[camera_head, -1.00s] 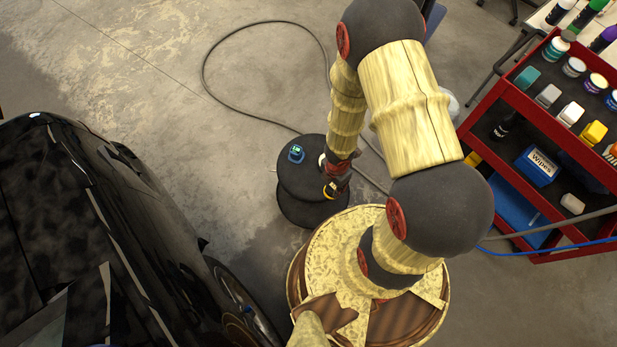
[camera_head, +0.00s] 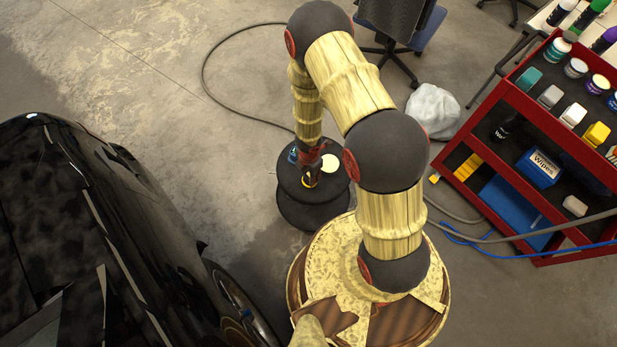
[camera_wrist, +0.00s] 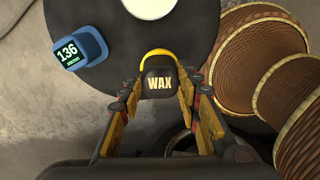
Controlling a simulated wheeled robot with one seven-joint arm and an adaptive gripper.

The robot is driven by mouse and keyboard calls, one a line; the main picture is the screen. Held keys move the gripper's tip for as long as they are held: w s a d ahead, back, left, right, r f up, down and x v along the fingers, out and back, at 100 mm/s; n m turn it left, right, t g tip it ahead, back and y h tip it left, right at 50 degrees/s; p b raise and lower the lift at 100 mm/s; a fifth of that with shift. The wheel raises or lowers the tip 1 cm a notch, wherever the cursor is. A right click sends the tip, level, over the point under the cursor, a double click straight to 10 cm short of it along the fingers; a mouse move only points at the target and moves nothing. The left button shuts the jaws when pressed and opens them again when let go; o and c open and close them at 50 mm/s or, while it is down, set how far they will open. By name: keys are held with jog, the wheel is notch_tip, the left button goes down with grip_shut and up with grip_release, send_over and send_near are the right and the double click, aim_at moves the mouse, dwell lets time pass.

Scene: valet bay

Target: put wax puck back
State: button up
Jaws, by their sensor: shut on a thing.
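The wax puck (camera_wrist: 159,80) is a dark block lettered WAX with a yellow rim. It sits between the fingers of my gripper (camera_wrist: 160,88), which is shut on it. In the head view my gripper (camera_head: 312,176) is over the round black stool (camera_head: 290,208), and a bit of yellow shows at its tip. In the wrist view the puck is near the edge of the stool top (camera_wrist: 205,20). A flat pale disc (camera_wrist: 146,3) lies on the top just beyond the puck; it also shows in the head view (camera_head: 330,164). I cannot tell the puck's height above the top.
A blue gauge reading 136 (camera_wrist: 79,46) is on the stool top, left of the puck. A black car (camera_head: 90,230) stands at the left. A red cart (camera_head: 530,130) with bottles and blocks is at the right. A cable (camera_head: 205,65) lies on the floor.

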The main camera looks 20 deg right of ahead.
aim_at(308, 177)
jog(key=shift+w+a+f, duration=0.1)
jog(key=shift+w+f, duration=0.05)
jog(key=shift+f, duration=0.1)
notch_tip(308, 177, down, 4)
jog(key=shift+w+r+b, duration=0.1)
jog(key=shift+r+b, duration=0.15)
jog(key=shift+b, duration=0.9)
jog(key=shift+c, duration=0.5)
jog(key=shift+r, duration=0.1)
jog(key=o, duration=1.2)
